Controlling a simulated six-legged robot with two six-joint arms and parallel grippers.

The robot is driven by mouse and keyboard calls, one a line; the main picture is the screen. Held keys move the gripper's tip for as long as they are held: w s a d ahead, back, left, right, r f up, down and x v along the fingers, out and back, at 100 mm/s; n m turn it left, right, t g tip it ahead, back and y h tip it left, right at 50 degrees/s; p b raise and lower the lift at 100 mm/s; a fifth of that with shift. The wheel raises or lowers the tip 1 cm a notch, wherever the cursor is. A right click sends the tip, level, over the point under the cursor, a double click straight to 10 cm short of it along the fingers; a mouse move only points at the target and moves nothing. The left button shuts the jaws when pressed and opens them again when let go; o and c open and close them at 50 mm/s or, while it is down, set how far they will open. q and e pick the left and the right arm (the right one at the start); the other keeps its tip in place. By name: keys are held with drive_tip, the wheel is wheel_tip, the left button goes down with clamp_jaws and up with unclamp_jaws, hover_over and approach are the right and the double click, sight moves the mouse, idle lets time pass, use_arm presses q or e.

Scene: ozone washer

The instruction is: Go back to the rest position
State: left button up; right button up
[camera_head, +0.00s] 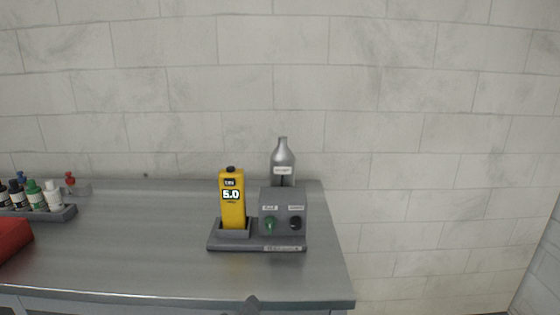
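My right gripper is not in view.
A metal table (140,245) holds a grey device (283,203) with green and black knobs. A yellow meter (232,205) reading 5.0 stands upright in its holder. Left are small bottles (37,197) and a red object (12,238).

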use_arm(q)
drive_tip(key=w+a+f+g+y+p, duration=0.1)
drive_tip(key=a+f+g+y+p, duration=0.4)
drive_tip(key=f, duration=1.4)
drive_tip(key=s+a+f+m+g+h+p, duration=0.1)
drive_tip(key=s+a+f+g+h+p, duration=0.25)
drive_tip(key=s+f, duration=0.5)
drive_tip(key=s+d+f+m+g+h+b, duration=0.1)
drive_tip(key=s+d+f+m+g+h, duration=0.1)
drive_tip(key=s+f+g, duration=0.3)
drive_tip(key=s+d+f+m, duration=0.1)
drive_tip(key=s+f, duration=0.1)
drive_tip(key=s, duration=0.1)
drive_tip(key=shift+d, duration=0.4)
drive_tip(key=shift+h, duration=0.25)
